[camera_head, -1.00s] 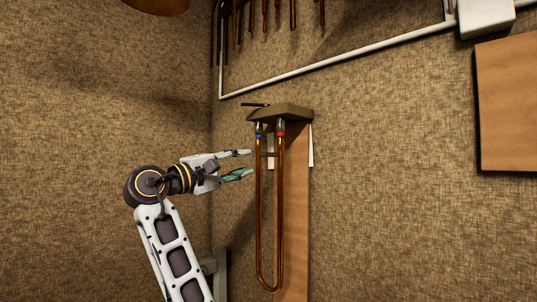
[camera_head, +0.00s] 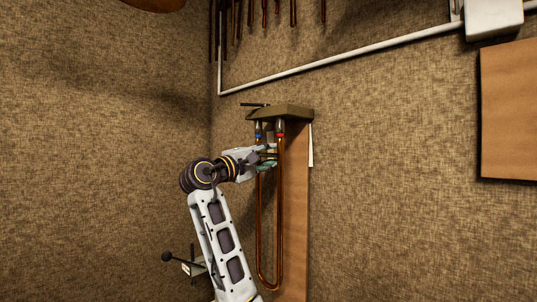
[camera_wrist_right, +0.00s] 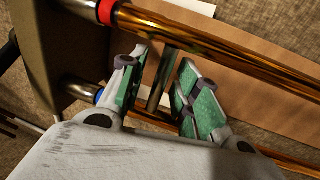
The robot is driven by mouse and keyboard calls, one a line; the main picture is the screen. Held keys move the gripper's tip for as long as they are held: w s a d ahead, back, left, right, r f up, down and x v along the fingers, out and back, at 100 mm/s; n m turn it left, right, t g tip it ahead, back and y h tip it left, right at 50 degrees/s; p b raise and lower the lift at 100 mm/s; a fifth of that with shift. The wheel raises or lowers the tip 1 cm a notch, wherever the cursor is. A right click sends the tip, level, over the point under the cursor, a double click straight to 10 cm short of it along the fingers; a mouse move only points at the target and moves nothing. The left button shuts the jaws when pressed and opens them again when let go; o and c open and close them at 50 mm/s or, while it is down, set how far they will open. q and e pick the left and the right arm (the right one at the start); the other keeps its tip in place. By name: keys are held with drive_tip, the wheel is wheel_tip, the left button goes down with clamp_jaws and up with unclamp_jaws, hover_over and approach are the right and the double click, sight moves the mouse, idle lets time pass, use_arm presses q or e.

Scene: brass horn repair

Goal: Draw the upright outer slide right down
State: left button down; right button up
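The outer slide (camera_head: 281,220) is a long copper-coloured U of two upright tubes with the bend at the bottom. It hangs below an olive block (camera_head: 285,112). One tube top has a red band (camera_head: 280,134), the other a blue band (camera_head: 258,136). My right gripper (camera_head: 271,157) is at the slide's upper part, pointing right. In the right wrist view, its green-padded fingers (camera_wrist_right: 163,62) stand apart on either side of a short metal crossbar (camera_wrist_right: 158,92) between the tubes, with gaps showing. My left gripper is not in view.
A brown board (camera_head: 295,230) stands upright close behind the slide. A white pipe (camera_head: 330,63) and box (camera_head: 493,17) are on the wall. Several dark tubes (camera_head: 265,14) hang at the top. A black-knobbed lever (camera_head: 167,257) shows at lower left.

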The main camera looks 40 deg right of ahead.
drive_tip(key=shift+c, duration=0.5)
clamp_jaws()
drive_tip(key=shift+f, duration=0.2)
